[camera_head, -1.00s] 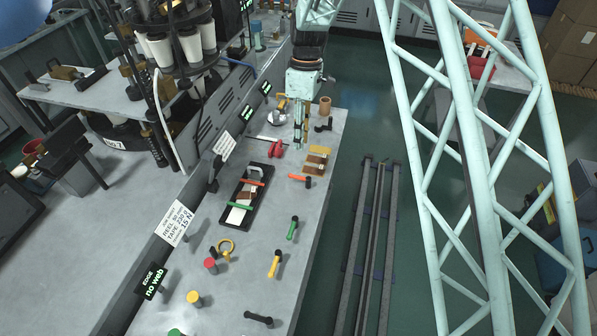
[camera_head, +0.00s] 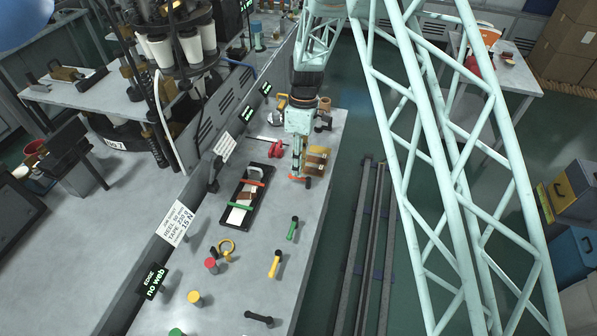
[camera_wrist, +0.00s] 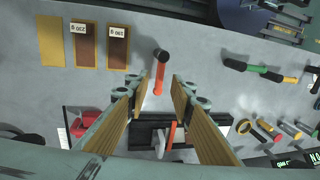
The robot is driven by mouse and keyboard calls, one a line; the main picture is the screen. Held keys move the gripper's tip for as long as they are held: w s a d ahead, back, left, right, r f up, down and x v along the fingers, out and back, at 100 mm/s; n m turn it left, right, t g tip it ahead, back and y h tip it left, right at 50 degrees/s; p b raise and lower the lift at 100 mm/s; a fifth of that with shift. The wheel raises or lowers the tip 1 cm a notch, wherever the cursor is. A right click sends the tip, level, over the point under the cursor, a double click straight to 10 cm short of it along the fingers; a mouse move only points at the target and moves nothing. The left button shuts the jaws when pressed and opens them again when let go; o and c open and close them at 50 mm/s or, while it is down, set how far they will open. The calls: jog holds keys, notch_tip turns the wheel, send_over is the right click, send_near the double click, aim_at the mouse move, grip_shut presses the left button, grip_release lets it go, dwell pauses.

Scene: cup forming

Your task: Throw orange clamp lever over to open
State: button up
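The orange clamp lever (camera_head: 307,183) is at the right edge of the bench, partly hidden by my gripper in the head view. In the wrist view the orange lever (camera_wrist: 161,66) stands out past my fingertips, in line with the gap between them. My gripper (camera_head: 297,172) is over the lever, fingers pointing down. In the wrist view its fingers (camera_wrist: 157,90) are wide apart with nothing gripped. I cannot tell whether they touch the lever. A black fixture (camera_head: 236,222) with an orange bar (camera_head: 253,183) and a green bar (camera_head: 240,206) lies to the left.
Green (camera_head: 292,228), yellow (camera_head: 275,263) and black (camera_head: 258,318) levers line the bench toward the front. Brown blocks (camera_head: 316,160) lie just behind the orange lever.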

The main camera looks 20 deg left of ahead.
jog(key=shift+s+f, duration=0.15)
jog(key=shift+f, duration=0.6)
jog(key=shift+s+f, duration=0.15)
jog(key=shift+f, duration=0.55)
jog(key=shift+c, duration=0.4)
grip_shut()
